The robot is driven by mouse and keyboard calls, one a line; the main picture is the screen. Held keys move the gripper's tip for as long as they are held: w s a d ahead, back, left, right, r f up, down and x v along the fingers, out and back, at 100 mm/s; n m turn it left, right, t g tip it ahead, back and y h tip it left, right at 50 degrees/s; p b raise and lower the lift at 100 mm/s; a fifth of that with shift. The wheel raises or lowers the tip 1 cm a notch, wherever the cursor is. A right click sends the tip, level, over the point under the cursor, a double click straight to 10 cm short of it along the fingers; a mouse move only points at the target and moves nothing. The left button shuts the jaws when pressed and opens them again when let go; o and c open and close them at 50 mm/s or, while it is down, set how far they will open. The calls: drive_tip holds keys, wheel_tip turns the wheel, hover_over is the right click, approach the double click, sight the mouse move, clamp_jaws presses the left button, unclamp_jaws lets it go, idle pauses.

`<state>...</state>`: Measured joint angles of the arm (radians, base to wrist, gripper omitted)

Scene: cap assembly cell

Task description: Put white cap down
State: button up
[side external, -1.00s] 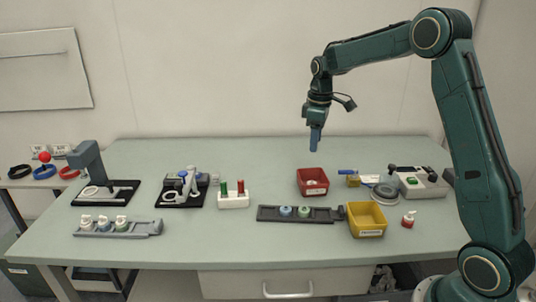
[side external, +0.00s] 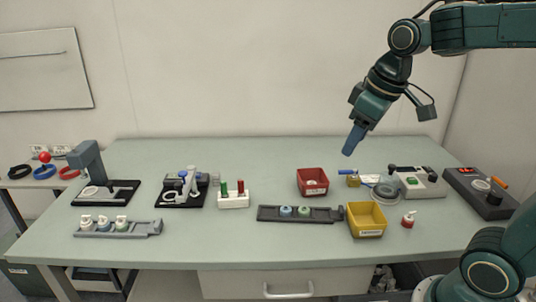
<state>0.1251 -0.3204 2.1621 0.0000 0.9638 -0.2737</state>
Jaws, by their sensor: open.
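My gripper (side external: 352,141) is raised above the back right of the table, its blue fingers pointing down and to the left. I see no cap in it, and it touches nothing. Small whitish pieces, too small to identify, lie in the red bin (side external: 301,187) below it. A dark rail (side external: 330,215) holds a blue round part (side external: 286,211) and a green round part (side external: 304,211). A white round piece (side external: 481,185) sits on the dark device (side external: 494,210) at the far right. I cannot tell which of these white pieces is the white cap.
A yellow bin (side external: 366,233) stands right of the rail, beside a small red-and-white bottle (side external: 408,220). A grey control box (side external: 424,187) stands behind. A grey tray (side external: 143,229) with several small bottles is at the left. The table's middle back is clear.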

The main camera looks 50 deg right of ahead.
drive_tip(key=s+a+f+t, duration=0.1)
drive_tip(key=s, duration=0.4)
drive_tip(key=s+a+f+m, duration=0.1)
drive_tip(key=s+a, duration=0.1)
drive_tip(key=s, duration=0.3)
drive_tip(key=shift+s+a+f+m+t, duration=0.3)
drive_tip(key=shift+s+f+t, duration=0.05)
drive_tip(key=shift+f+t, duration=0.05)
idle(1.8)
